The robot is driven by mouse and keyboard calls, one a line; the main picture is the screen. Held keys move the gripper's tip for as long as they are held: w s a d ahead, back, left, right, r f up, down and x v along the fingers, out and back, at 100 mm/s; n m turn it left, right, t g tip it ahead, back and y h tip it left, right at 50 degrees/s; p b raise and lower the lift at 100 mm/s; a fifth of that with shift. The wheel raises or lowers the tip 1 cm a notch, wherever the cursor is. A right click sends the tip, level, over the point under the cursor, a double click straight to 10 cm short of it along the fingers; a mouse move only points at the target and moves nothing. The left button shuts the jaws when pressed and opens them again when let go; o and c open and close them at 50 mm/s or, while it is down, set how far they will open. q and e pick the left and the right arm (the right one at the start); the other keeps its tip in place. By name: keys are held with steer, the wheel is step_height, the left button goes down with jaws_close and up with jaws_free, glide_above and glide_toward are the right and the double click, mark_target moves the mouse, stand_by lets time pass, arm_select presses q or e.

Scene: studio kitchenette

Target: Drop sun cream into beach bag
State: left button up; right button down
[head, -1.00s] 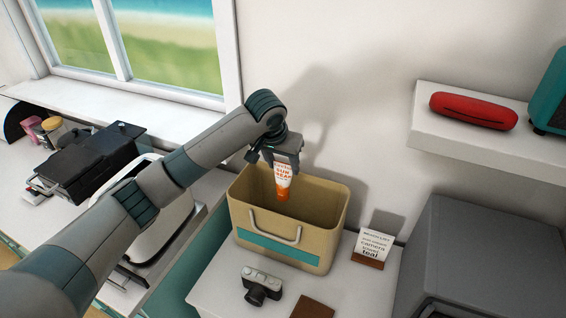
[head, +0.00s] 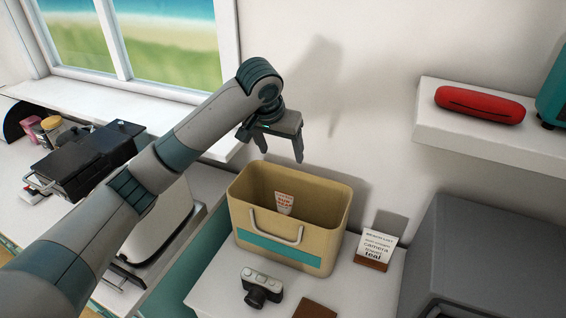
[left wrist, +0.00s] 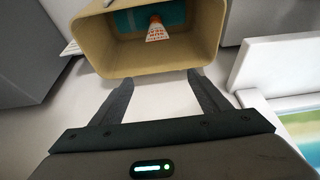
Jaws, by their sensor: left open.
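The beach bag (head: 330,218) is a tan open box with a teal stripe and a pale handle, standing upright on the white counter. The sun cream (head: 284,202), a white tube with orange print, is inside the bag; its lower part is hidden by the front wall. In the left wrist view the sun cream (left wrist: 156,31) shows within the bag (left wrist: 150,62). My left gripper (head: 280,157) is open and empty above the back of the bag, apart from the tube; it also shows in the left wrist view (left wrist: 160,82). My right gripper is not in view.
A camera (head: 262,286) lies in front of the bag, with a brown flat item (head: 314,310) nearby. A small list card (head: 376,248) stands right of it. A grey box-shaped appliance (head: 480,255) is at the right, below a shelf with a red case (head: 480,104).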

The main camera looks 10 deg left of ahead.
arm_select(q)
steer(key=b+v, duration=0.2)
steer(key=v, duration=0.8)
steer(key=shift+r, duration=0.35)
steer(key=shift+s, duration=0.2)
